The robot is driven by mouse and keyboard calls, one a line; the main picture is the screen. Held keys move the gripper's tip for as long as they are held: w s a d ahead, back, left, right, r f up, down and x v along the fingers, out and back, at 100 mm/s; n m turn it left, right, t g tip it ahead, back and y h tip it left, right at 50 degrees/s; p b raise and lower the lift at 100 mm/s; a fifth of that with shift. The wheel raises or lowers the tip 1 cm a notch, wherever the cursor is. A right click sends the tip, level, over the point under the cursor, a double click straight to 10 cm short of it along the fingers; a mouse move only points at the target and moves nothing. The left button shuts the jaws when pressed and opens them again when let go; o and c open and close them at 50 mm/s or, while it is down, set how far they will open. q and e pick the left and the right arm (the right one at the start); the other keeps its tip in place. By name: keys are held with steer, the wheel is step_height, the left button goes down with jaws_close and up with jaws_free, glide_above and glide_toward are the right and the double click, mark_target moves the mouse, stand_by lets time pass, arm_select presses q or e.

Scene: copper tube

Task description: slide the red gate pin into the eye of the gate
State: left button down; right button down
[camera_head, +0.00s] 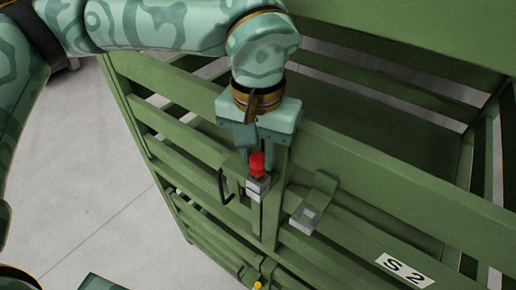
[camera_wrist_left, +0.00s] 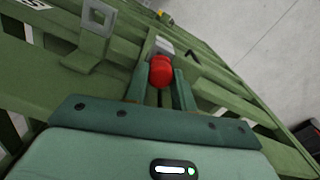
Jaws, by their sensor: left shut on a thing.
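The red gate pin (camera_head: 257,166) shows only its red head, with its lower end hidden. My left gripper (camera_head: 256,160) is above the gate and shut on the pin. In the left wrist view, the red head (camera_wrist_left: 161,71) is between the two fingers. A grey metal block (camera_head: 257,186) on the green gate is directly below the head; I cannot tell whether the pin is inside it. To the right, a grey eye piece with a square opening (camera_head: 306,216) sits on a green bracket. It also shows in the left wrist view (camera_wrist_left: 96,19).
The green slatted crate (camera_head: 390,185) has a label "S 2" (camera_head: 404,270). A dark handle (camera_head: 222,188) is left of the pin. A small yellow part (camera_head: 257,285) is lower down. Bare grey floor lies to the left. A teal part of mine is at the bottom left edge.

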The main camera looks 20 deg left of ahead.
arm_select(q)
steer(key=shift+f+b, duration=0.65)
steer(key=shift+f, duration=0.25)
steer(key=c, duration=1.1)
jaws_free()
steer(key=shift+r, duration=0.1)
step_height(320, 180, up, 16)
steer(key=shift+r, duration=0.1)
